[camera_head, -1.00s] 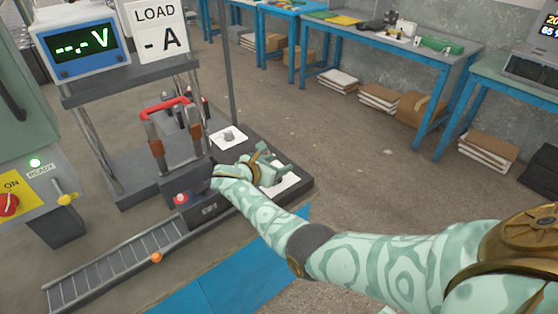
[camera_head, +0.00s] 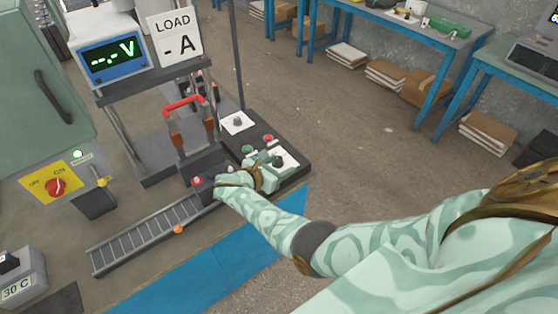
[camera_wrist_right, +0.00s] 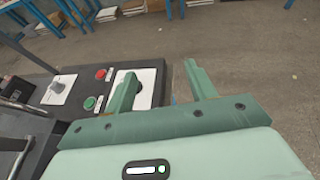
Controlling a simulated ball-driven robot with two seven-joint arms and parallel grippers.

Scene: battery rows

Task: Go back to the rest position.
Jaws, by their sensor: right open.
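My right gripper (camera_head: 268,170) is over the front right part of the dark control panel of the test bench. Its arm comes in from the right. In the right wrist view its two green fingers (camera_wrist_right: 160,92) are apart, with nothing between them. The left finger overlaps a white plate with a dark knob (camera_wrist_right: 140,88); whether it touches cannot be told. My left gripper is not in view.
The panel carries a green button (camera_head: 247,149), a red button (camera_head: 268,138) and a knob (camera_head: 237,121). A red-handled lever (camera_head: 184,103) stands behind. A roller track (camera_head: 150,238) runs along the front left. Blue tables (camera_head: 400,30) stand at the back.

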